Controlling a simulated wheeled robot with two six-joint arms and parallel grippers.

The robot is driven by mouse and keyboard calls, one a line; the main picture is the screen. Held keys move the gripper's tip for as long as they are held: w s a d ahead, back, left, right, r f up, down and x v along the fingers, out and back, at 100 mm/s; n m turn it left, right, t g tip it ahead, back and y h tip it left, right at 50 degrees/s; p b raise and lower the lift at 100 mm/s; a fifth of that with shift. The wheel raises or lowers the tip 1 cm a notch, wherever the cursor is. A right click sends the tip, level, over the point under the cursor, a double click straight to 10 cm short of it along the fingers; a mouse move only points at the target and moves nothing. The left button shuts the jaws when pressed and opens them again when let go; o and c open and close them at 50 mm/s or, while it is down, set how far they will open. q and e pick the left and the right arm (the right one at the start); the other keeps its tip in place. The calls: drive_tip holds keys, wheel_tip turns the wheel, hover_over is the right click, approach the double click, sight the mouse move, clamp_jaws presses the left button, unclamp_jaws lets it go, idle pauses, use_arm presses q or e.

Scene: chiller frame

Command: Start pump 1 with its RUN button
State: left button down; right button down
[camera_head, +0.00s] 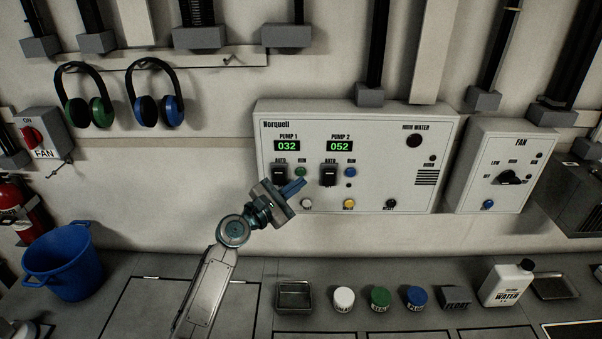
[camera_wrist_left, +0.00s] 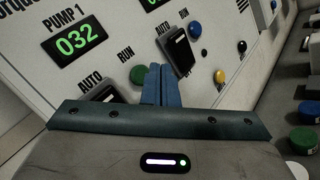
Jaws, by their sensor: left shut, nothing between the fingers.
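The pump panel (camera_head: 385,115) hangs on the wall. Under PUMP 1 its display reads 032, with a black AUTO switch (camera_head: 279,171) and a green RUN button (camera_head: 300,171) below. The green RUN button also shows in the left wrist view (camera_wrist_left: 138,74). PUMP 2 reads 052 and has a black switch (camera_head: 329,175) and a blue RUN button (camera_head: 350,172). My left gripper (camera_head: 298,184) is shut and empty, its blue fingers just below the green button in the head view. In the left wrist view the fingertips (camera_wrist_left: 160,70) are just right of it; contact cannot be told. My right gripper is not in view.
White (camera_head: 307,204), yellow (camera_head: 349,204) and black (camera_head: 390,204) buttons line the panel's bottom. A FAN box (camera_head: 500,165) stands at right. The counter holds a metal tray (camera_head: 294,296), several lidded jars and a white water jug (camera_head: 506,284).

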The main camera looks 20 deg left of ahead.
use_arm(q)
drive_tip(key=shift+s+d+r+p, duration=0.1)
drive_tip(key=shift+s+d+p, duration=0.25)
drive_tip(key=shift+s, duration=0.55)
drive_tip(key=shift+s+d+f+p, duration=0.15)
drive_tip(key=shift+s+p, duration=0.25)
drive_tip(key=shift+s, duration=0.55)
drive_tip(key=shift+s+d+r+p, duration=0.15)
drive_tip(key=shift+s+d+p, duration=0.2)
drive_tip(key=shift+s, duration=0.55)
drive_tip(key=shift+a, duration=0.1)
